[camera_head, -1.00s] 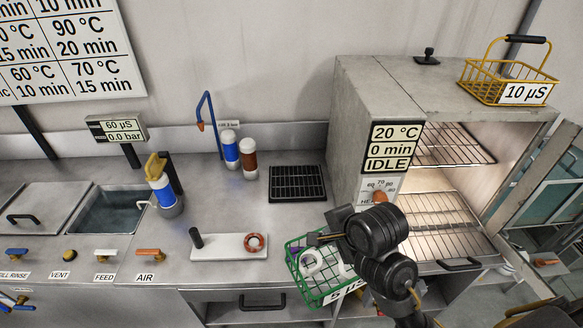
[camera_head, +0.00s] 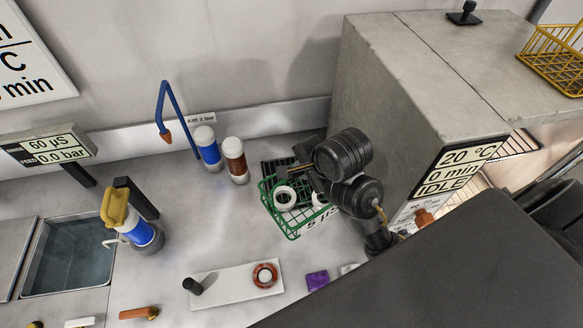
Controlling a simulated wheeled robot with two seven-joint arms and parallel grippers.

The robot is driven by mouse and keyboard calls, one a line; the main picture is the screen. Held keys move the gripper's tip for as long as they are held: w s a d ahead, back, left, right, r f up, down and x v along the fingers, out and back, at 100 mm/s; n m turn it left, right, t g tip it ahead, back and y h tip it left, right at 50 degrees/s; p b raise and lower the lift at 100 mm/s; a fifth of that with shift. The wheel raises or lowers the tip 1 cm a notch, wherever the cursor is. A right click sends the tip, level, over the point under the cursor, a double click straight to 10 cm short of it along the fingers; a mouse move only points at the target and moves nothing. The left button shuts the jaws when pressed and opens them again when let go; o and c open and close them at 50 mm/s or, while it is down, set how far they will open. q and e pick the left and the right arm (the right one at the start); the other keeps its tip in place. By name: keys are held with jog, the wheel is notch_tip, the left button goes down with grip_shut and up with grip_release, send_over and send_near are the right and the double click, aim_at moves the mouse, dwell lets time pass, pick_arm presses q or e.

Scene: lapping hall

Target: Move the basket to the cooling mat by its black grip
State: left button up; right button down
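The green wire basket (camera_head: 290,232) with a 5 µS label holds white rings. In the head view it overlaps the black cooling mat (camera_head: 274,166), whose back part shows behind it. I cannot tell whether the basket rests on the mat or hangs just above it. My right gripper (camera_head: 302,172) is at the top of the basket, coming from the right. The basket has travelled with it, so it appears shut on the basket's black grip, which the gripper hides. My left gripper is out of view.
The grey oven (camera_head: 395,95) stands close right of my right gripper. Blue bottle (camera_head: 207,148) and brown bottle (camera_head: 235,160) stand left of the mat. A white plate (camera_head: 225,286) and purple block (camera_head: 317,280) lie in front. A yellow basket (camera_head: 553,60) sits on the oven.

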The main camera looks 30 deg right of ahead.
jog(key=w+d+f+b, duration=0.1)
jog(key=w+d+f, duration=0.5)
jog(key=w+f, duration=0.6)
jog(key=shift+w+f, duration=0.3)
jog(key=shift+f, duration=0.05)
dwell(0.4)
jog(key=shift+f+b, duration=0.15)
jog(key=shift+b, duration=0.15)
jog(key=c, duration=1.3)
grip_release()
jog(key=shift+c, duration=0.2)
